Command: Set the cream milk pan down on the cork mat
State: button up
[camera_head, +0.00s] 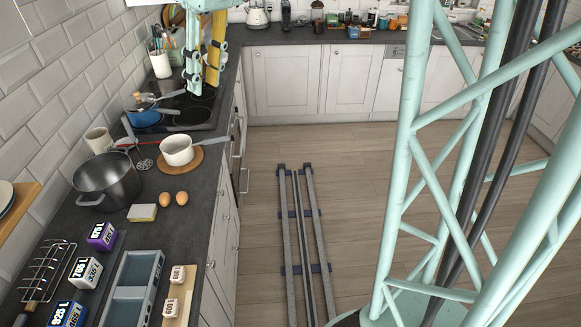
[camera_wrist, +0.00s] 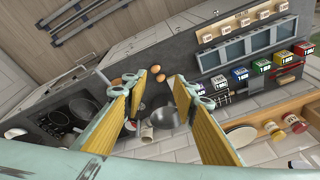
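The cream milk pan (camera_head: 177,151) sits upright on the round cork mat (camera_head: 194,163) on the left worktop in the head view. The mat's brown rim shows to the right of and below the pan. My gripper (camera_head: 203,86) hangs at the top of the head view, over the hob area and apart from the pan. In the wrist view its yellow fingers (camera_wrist: 158,80) are spread with nothing held between them. I cannot make out the pan clearly in the wrist view.
A large dark pot (camera_head: 107,182) stands left of the mat, and a mug (camera_head: 98,140) is behind it. Eggs (camera_head: 181,198) and a sponge (camera_head: 142,212) lie in front. A blue pan (camera_head: 145,118) is on the hob. A grey divided tray (camera_head: 128,290) stands nearer.

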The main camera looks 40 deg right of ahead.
jog(key=s+a+m+t+h, duration=0.1)
jog(key=s+m, duration=0.4)
jog(key=s, duration=3)
jog(key=shift+a+f+t+h, duration=0.35)
jog(key=shift+f+t+h, duration=0.05)
jog(key=shift+f+h, duration=0.1)
notch_tip(320, 180, down, 12)
jog(key=b, duration=1.2)
jog(key=shift+r, duration=0.1)
